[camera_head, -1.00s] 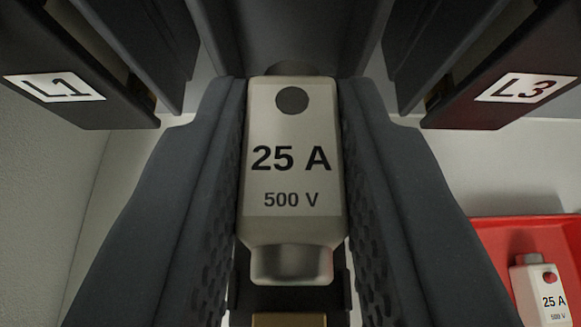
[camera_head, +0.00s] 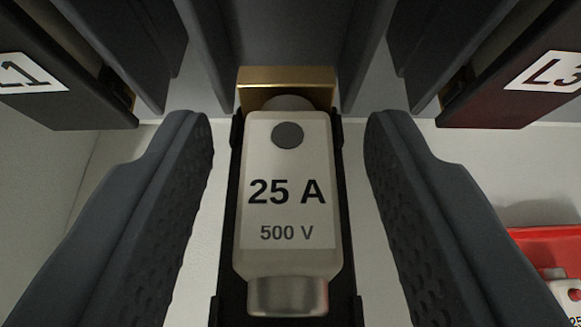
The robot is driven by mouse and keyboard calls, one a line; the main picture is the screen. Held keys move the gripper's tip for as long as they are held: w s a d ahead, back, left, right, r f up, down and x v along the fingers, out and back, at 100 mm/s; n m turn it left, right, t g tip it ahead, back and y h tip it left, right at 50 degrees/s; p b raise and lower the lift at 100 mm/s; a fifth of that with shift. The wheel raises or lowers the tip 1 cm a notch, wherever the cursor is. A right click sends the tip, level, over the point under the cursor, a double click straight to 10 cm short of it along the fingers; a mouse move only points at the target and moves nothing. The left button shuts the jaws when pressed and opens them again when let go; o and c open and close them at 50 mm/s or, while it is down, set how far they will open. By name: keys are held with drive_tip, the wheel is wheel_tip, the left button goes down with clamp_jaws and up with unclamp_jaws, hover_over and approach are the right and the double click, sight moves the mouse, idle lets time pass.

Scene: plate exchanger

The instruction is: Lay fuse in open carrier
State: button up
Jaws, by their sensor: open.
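A white fuse (camera_head: 288,212) marked "25 A 500 V", with a grey dot near its top, lies face up in the black open carrier (camera_head: 346,200). A brass contact (camera_head: 286,80) shows at the fuse's far end. The fuse's near metal cap (camera_head: 287,296) shows at the bottom. My gripper (camera_head: 288,150) is open, with one textured finger on each side of the fuse. There is a clear gap between each finger and the fuse. The carrier's part under the fuse is hidden.
Dark housings labelled L1 (camera_head: 30,73) and L3 (camera_head: 553,72) stand at the upper left and upper right. A red tray (camera_head: 542,240) at the lower right holds another white fuse (camera_head: 568,293), partly cut off. Pale surface shows beside the carrier.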

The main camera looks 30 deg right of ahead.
drive_tip(key=shift+r, duration=0.1)
drive_tip(key=b+v, duration=0.1)
drive_tip(key=v, duration=1.1)
drive_tip(key=shift+b, duration=0.4)
